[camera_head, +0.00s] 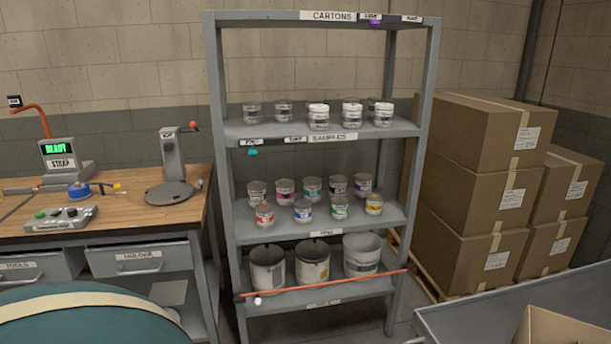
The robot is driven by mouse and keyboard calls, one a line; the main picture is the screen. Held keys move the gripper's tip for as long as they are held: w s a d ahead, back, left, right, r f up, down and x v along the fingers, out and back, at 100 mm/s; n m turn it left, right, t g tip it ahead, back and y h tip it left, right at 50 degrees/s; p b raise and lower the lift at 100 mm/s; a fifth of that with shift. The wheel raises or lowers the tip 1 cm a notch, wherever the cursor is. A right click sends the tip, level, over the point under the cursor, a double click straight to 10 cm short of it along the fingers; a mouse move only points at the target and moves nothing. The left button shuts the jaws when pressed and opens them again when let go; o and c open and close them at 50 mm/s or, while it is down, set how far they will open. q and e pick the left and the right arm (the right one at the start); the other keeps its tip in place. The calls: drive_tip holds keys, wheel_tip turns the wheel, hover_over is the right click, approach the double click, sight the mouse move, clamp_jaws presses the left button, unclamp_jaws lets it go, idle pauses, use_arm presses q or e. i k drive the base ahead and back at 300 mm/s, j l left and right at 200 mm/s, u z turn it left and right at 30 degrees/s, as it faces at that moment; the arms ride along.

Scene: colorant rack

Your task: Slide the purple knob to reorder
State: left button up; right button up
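The purple knob (374,23) hangs at the front edge of the top shelf, labelled CARTONS. It sits below the left one of two small labels to the right of the CARTONS sign, whose small print I cannot read for sure. A teal knob (253,152) hangs at the left of the SAMPLES shelf edge, below another small label. The grey shelf rack (215,120) stands upright in the middle of the view. Neither of my grippers is in view, and nothing touches the purple knob.
A wooden workbench (130,212) with a READY screen (58,150) stands left. Stacked cardboard boxes (480,150) stand right. A grey table (480,312) is at the front right, and a teal rounded thing (75,322) at the front left. An orange bar (325,284) crosses the lowest shelf's front.

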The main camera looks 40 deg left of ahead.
sight(374, 24)
drive_tip(key=i+u, duration=0.1)
drive_tip(key=u, duration=1.25)
